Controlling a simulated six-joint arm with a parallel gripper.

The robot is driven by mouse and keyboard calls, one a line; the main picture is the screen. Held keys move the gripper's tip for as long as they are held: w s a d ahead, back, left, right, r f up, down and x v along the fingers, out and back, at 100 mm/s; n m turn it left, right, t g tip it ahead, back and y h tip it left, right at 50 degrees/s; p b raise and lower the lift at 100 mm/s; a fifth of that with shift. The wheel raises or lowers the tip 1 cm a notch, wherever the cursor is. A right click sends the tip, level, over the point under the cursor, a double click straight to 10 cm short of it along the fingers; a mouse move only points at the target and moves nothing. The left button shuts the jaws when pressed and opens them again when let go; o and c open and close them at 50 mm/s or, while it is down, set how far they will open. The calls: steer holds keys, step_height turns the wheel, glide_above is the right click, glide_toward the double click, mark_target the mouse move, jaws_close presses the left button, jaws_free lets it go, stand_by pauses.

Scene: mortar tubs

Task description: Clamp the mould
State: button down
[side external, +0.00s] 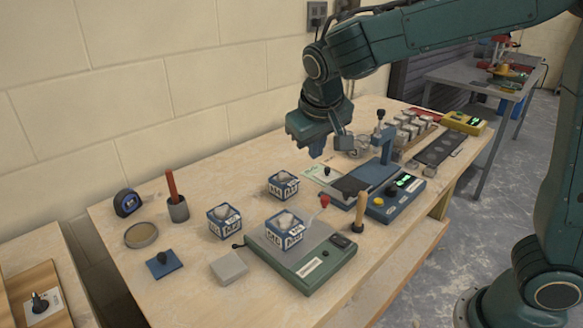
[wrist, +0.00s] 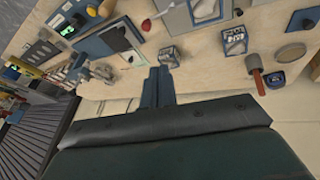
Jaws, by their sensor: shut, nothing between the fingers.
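My gripper (side external: 316,150) is shut and empty, pointing down above the back of the bench. Its closed fingers also show in the wrist view (wrist: 158,85). Three blue-and-white tubs with grey contents are apart from it: one (side external: 283,186) at the back, one (side external: 225,224) at the left, and one (side external: 285,231) on a green-grey scale (side external: 315,272). A lever with a red knob (side external: 325,201) stands by the scale. A blue device (side external: 396,203) with a green display has an upright column (side external: 386,147) and a dark plate (side external: 350,187). I cannot tell which item is the mould.
A red-handled tool in a cup (side external: 178,208), a tape measure (side external: 126,202), a round dish (side external: 141,235), a blue pad (side external: 163,264) and a grey block (side external: 229,267) lie left. Several grey blocks (side external: 413,125) crowd the back right. Bare wood shows at the front left.

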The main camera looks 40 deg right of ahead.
steer(key=s+d+r+y, duration=0.1)
steer(key=s+d+r, duration=0.1)
steer(key=s, duration=0.5)
steer(key=s+d+r+n+t+y, duration=0.1)
steer(key=s+d, duration=0.2)
steer(key=s, duration=0.5)
steer(key=shift+d+r+y, duration=0.15)
steer(key=shift+r+y, duration=0.15)
steer(key=shift+r, duration=0.1)
steer(key=shift+s, duration=0.1)
stand_by(0.3)
steer(key=s+f+n+y, duration=0.1)
steer(key=s, duration=0.7)
steer(key=shift+a+f+t, duration=0.2)
steer(key=shift+f+t, duration=0.2)
